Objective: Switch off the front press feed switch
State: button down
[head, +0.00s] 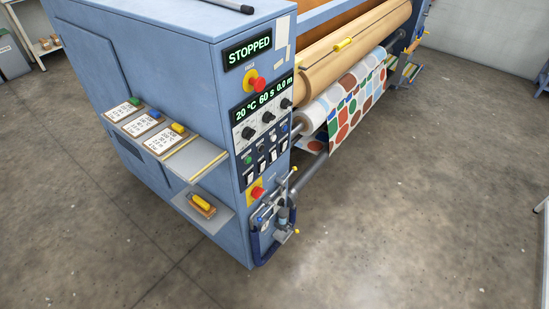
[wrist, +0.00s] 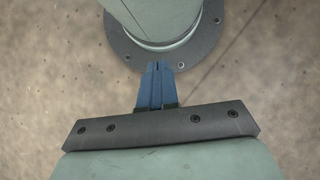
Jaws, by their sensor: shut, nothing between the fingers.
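The press's control panel (head: 264,125) is on the narrow end face of the blue cabinet in the head view. A row of small white switches (head: 261,167) sits low on it, under the knobs and round buttons. Their labels and positions are too small to read, so I cannot tell which is the front press feed switch. The display above reads STOPPED (head: 249,51); a lower one reads 20 °C, 60 s, 0.0 m (head: 264,97). My gripper (wrist: 157,66) shows only in the wrist view, its blue fingers shut and empty, over the floor, away from the panel.
Red emergency buttons (head: 258,84) sit above and below (head: 257,192) the controls. A metal fitting with a blue handle (head: 284,215) sticks out at the cabinet's lower corner. Side shelves hold cards (head: 171,146) and a yellow-handled brush (head: 202,205). Printed fabric (head: 345,105) hangs behind. The floor in front is clear.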

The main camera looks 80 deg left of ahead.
jog(key=w+a+r+n+t+h, duration=0.15)
jog(key=a+n, duration=0.25)
jog(key=a, duration=0.8)
jog(key=w+a+r+n+t+h, duration=0.1)
jog(key=w+a+r+n+t, duration=0.3)
jog(key=a, duration=0.7)
jog(key=s+a+r+n+t+y, duration=0.1)
jog(key=s+a+r+n, duration=0.15)
jog(key=a, duration=0.85)
jog(key=s+a+r+n+t+y, duration=0.1)
jog(key=s+a+n+y, duration=0.2)
jog(key=a, duration=0.8)
jog(key=s+a+r+n+t, duration=0.1)
jog(key=s+a+r+n, duration=0.2)
jog(key=a, duration=0.8)
jog(key=s+a+r+n+y, duration=0.1)
jog(key=a+r+n+y, duration=0.2)
jog(key=a, duration=0.4)
jog(key=s+a+r+t+y, duration=0.1)
jog(key=a+r+y, duration=0.25)
jog(key=a, duration=0.45)
jog(key=s+a+r+n+y, duration=0.1)
jog(key=a+r+n+y, duration=0.1)
jog(key=a+r, duration=0.35)
jog(key=s+a+r+n+g+y, duration=0.2)
jog(key=s+a+r+n+y, duration=0.2)
jog(key=a+r+n+y, duration=0.3)
jog(key=shift+a+r+g+y, duration=0.35)
jog(key=shift+r+y, duration=0.15)
jog(key=shift+r, duration=1.05)
